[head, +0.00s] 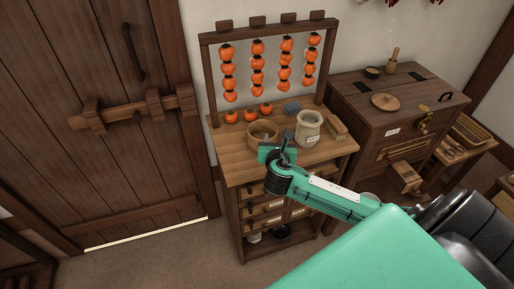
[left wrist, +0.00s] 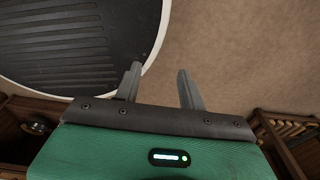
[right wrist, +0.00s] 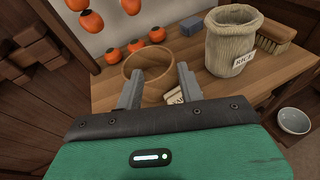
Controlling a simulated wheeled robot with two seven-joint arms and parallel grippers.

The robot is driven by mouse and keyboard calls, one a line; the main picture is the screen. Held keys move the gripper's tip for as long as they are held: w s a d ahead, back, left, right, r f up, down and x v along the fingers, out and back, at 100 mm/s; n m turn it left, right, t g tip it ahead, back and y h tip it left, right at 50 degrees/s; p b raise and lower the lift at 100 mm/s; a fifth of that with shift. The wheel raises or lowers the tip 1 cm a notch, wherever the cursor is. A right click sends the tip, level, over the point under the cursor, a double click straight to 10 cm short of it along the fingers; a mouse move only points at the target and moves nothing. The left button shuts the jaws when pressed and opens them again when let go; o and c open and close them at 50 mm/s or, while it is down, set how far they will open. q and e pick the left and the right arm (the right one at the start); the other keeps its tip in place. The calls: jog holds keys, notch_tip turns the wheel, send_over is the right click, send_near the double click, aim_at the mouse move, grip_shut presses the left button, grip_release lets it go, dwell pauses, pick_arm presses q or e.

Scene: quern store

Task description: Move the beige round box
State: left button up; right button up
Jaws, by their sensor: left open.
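A beige round box (head: 263,136) with an open top stands on the wooden cabinet top (head: 235,172), left of a cloth sack. It also shows in the right wrist view (right wrist: 132,73), just beyond my fingertips. My right gripper (head: 276,152) is at the front of the box and hides part of its lower side. Its fingers (right wrist: 158,80) are apart, with the box's near side behind the gap; I cannot tell whether they touch it. My left gripper (left wrist: 157,78) is open and empty above the floor, out of the head view.
A sack labelled RICE (head: 309,128) stands right of the box, with a brush (head: 336,128) beside it. A blue-grey block (head: 292,108) lies behind. Orange persimmons (head: 249,115) sit at the back under hanging strings. A dark wooden chest (head: 395,110) stands to the right.

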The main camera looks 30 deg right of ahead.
jog(key=s+f+g, duration=0.1)
jog(key=f, duration=0.1)
jog(key=p, duration=0.2)
send_near(276, 129)
jog(key=shift+w+d+f, duration=0.1)
jog(key=shift+w+d, duration=0.25)
jog(key=shift+w, duration=0.4)
jog(key=shift+w+d+f, duration=0.25)
jog(key=shift+w+d, duration=0.15)
jog(key=shift+w, duration=0.1)
jog(key=shift+p+x, duration=0.3)
jog(key=shift+x, duration=2.3)
pick_arm(q)
jog(key=shift+s+a+r, duration=0.1)
jog(key=shift+s+r, duration=0.1)
jog(key=shift+r, duration=0.4)
jog(key=shift+s+r, duration=0.15)
jog(key=shift+r, duration=0.45)
pick_arm(e)
grip_shut()
